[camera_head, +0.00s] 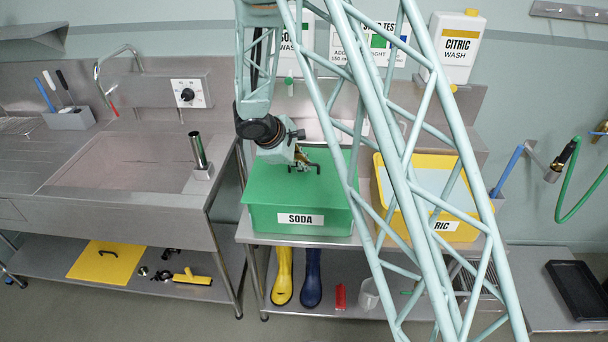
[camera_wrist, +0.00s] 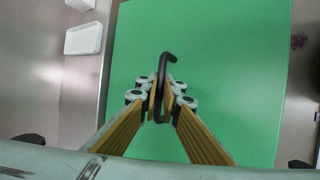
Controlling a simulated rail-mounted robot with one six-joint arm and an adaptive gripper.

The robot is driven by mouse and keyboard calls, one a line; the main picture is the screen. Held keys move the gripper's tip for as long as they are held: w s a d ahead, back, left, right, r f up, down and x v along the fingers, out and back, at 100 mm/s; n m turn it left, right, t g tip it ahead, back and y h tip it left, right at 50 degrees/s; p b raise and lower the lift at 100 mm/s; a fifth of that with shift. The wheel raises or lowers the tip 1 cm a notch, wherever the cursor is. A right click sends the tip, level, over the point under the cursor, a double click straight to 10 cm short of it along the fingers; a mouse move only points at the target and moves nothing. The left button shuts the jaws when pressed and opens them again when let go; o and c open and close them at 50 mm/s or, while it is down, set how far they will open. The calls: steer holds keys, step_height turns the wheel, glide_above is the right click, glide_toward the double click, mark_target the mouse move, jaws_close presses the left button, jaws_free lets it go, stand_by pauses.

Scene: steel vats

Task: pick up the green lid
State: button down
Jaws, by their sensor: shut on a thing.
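The green lid (camera_head: 265,183) lies flat on the green box labelled SODA (camera_head: 257,219) on the steel bench. The lid also fills most of the wrist view (camera_wrist: 215,60). A dark hooked handle (camera_wrist: 163,70) stands up from the lid's middle. My gripper (camera_head: 303,166) is over the lid, and in the wrist view its two fingers (camera_wrist: 160,105) are shut on the handle, one on each side. The handle's curved end sticks out beyond the fingertips. I cannot tell whether the lid is raised off the box.
A yellow vat (camera_head: 389,207) with pale contents stands to the right, partly behind my arm. A sink (camera_head: 125,165) with an upright metal pipe (camera_head: 198,150) is to the left. A yellow lid (camera_head: 107,262) and boots (camera_head: 283,277) are on lower shelves.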

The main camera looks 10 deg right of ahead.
steer(key=shift+r, duration=0.15)
steer(key=shift+r+p, duration=0.3)
steer(key=shift+r, duration=1.45)
steer(key=s+a, duration=0.3)
steer(key=s, duration=0.4)
steer(key=s+a+r+b, duration=0.1)
steer(key=s+a, duration=0.2)
steer(key=s, duration=0.4)
steer(key=shift+s+a, duration=0.2)
steer(key=shift+s, duration=0.15)
steer(key=shift+r, duration=0.1)
